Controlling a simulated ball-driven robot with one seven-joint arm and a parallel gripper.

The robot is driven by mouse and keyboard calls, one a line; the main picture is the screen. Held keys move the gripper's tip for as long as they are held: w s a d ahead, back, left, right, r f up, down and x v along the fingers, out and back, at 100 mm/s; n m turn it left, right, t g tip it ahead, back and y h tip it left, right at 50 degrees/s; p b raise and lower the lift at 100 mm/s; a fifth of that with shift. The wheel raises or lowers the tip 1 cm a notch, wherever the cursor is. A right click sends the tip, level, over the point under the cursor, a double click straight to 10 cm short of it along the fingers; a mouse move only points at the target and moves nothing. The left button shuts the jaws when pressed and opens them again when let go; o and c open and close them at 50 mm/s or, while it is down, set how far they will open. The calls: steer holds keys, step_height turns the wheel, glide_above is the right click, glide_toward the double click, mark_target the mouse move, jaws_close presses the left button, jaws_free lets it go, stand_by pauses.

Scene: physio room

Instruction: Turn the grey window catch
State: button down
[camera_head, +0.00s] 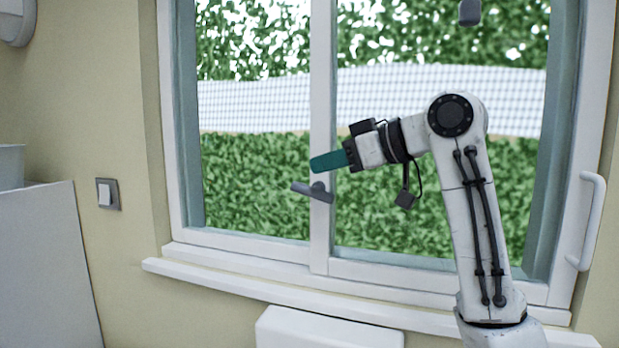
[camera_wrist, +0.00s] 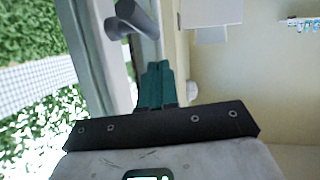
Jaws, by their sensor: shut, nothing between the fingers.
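The grey window catch (camera_head: 313,191) sits on the white middle upright of the window. Its lever points left and slightly up in the head view. In the wrist view the catch (camera_wrist: 134,18) shows at the top, beyond my fingertips. My gripper (camera_head: 313,163) has teal fingers and is just above the catch in the head view, with a small gap in the picture. In the wrist view my gripper's fingers (camera_wrist: 158,68) are together with nothing between them. I cannot tell whether they touch the catch.
The window sill (camera_head: 250,287) runs below the window. A white box-like thing (camera_head: 325,330) stands under it. A white handle (camera_head: 592,220) is at the right.

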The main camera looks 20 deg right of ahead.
steer(key=shift+b+v, duration=0.45)
steer(key=shift+v, duration=1.85)
